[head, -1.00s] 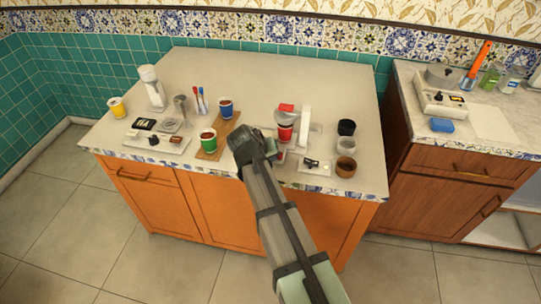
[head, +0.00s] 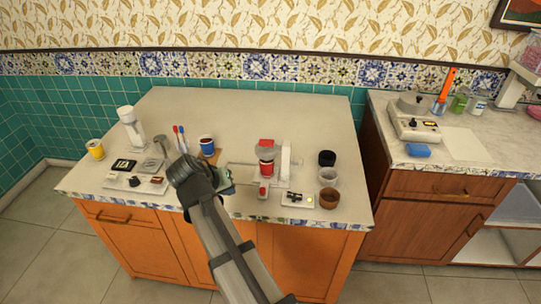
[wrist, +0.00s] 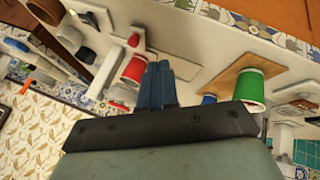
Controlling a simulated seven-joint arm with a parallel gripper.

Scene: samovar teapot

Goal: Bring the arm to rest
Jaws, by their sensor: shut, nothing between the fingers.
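My gripper (wrist: 160,80) shows in the wrist view with its two blue fingers together and nothing between them. In the head view my arm's end is over the front of the counter (head: 300,110), left of its middle, and the fingertips are hidden. A green cup (wrist: 250,88) stands right of the fingers in the wrist view, on a wooden board (wrist: 222,70); my arm hides it in the head view. A red cup (wrist: 132,72) is left of the fingers, apart from them. It also shows in the head view (head: 266,158).
A blue cup (head: 207,145) stands behind my arm's end. A yellow cup (head: 95,149) and a white upright device (head: 131,127) are at left. Black (head: 327,158), white (head: 328,177) and brown (head: 329,198) cups stand at right. The counter's back is clear.

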